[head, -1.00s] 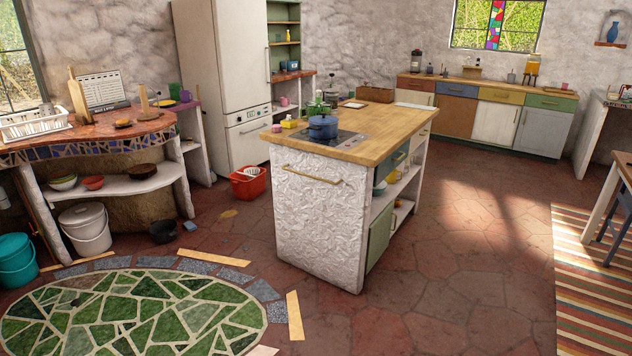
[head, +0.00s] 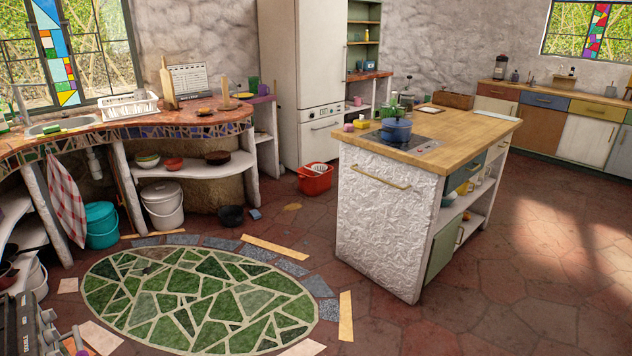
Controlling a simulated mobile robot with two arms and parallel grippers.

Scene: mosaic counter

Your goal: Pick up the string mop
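I cannot make out a string mop for certain in the head view. A thin wooden pole (head: 128,196) leans under the mosaic counter, between the teal bucket and the white bucket. I cannot tell whether it is a mop handle, and no mop strings show.
The mosaic counter (head: 185,122) runs along the left, with a teal bucket (head: 101,226) and a white lidded bucket (head: 163,206) below. A red basket (head: 315,180) sits by the fridge. The island (head: 385,222) stands right of centre. The green mosaic floor (head: 200,300) is clear.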

